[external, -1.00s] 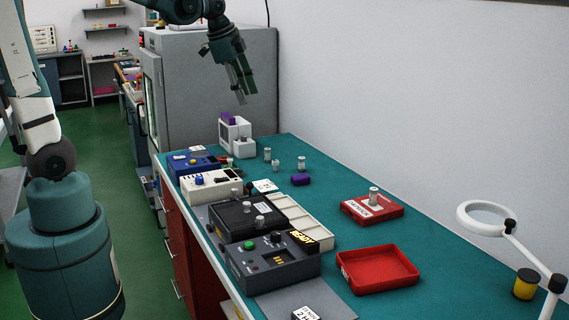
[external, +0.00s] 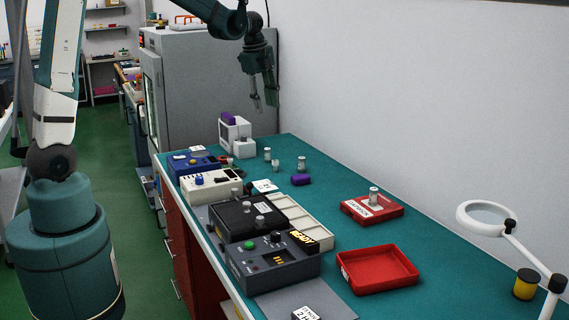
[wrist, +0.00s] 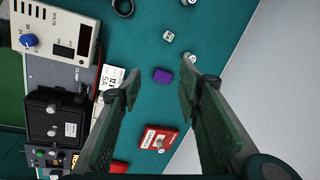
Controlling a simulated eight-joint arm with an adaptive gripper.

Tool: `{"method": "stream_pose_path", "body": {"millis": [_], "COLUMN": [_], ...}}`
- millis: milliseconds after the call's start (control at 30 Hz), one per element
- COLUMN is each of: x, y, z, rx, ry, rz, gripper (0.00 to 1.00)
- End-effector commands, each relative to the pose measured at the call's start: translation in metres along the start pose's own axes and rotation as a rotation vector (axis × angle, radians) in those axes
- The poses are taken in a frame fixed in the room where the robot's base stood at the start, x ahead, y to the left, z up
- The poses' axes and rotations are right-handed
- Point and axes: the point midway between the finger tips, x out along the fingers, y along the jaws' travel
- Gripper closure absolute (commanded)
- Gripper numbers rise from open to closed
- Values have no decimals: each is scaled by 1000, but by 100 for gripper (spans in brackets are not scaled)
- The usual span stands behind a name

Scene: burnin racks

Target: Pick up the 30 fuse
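Several small silver-and-white cylinders that look like fuses stand on the teal bench; their ratings are too small to read, so I cannot tell which is the 30. At the back are a left one (external: 267,154), a small one (external: 276,166) and a right one (external: 301,163). In the wrist view one (wrist: 168,36) stands ahead of the fingers and another (wrist: 190,58) is by the right fingertip. A further cylinder (external: 374,196) stands on a red block (external: 358,211). My gripper (external: 264,106) is open and empty, high above the bench's back; its fingers also show in the wrist view (wrist: 158,84).
A purple block (external: 301,180) lies near the back fuses. Blue, cream and black instrument boxes (external: 286,262) line the left edge, beside a pale compartment tray (external: 318,234). A red tray (external: 348,279) and a ring magnifier (external: 461,216) stand in front. A grey cabinet (external: 210,85) stands behind.

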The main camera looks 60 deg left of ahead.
Motion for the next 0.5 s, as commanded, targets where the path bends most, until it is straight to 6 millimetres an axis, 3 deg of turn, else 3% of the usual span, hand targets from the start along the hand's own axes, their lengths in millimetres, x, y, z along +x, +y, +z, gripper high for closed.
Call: {"method": "stream_pose_path", "body": {"millis": [500], "x": [86], "y": [-57], "z": [58], "rx": [258], "ry": [2], "rz": [89], "gripper": [65]}}
